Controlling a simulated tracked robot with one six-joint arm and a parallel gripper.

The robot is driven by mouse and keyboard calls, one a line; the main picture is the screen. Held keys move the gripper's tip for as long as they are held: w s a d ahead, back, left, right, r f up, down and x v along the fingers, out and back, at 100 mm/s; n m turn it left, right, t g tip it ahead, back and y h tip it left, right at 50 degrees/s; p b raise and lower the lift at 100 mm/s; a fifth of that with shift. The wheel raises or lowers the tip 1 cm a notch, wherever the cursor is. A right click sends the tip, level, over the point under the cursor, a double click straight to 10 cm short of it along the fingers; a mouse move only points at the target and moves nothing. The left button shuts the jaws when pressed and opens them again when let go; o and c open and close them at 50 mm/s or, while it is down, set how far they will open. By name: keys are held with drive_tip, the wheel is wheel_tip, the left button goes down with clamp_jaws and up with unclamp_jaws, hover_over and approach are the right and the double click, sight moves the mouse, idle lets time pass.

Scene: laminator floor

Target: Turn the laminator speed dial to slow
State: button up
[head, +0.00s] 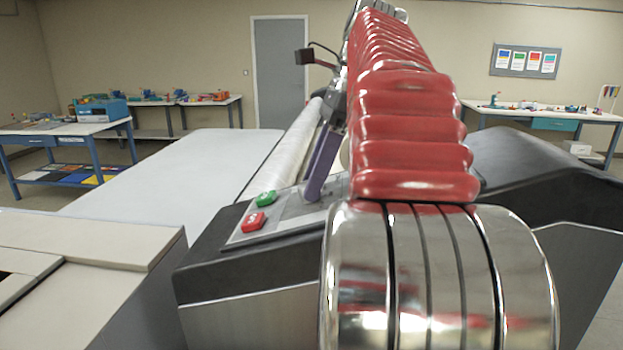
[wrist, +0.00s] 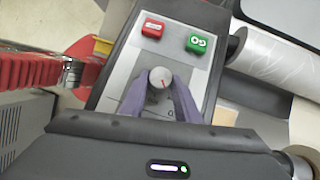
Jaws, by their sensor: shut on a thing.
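Some panel print near the fingers is partly covered.
A red button (wrist: 152,28) and a green button (wrist: 199,42) sit beside the dial on the panel. A white film roll (head: 288,150) lies behind the panel. The pale laminator bed (head: 170,170) is clear. Worktables (head: 90,128) stand against the walls.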

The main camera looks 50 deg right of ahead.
drive_tip(key=o, duration=1)
drive_tip(key=shift+o, duration=0.2)
drive_tip(key=shift+a, duration=0.1)
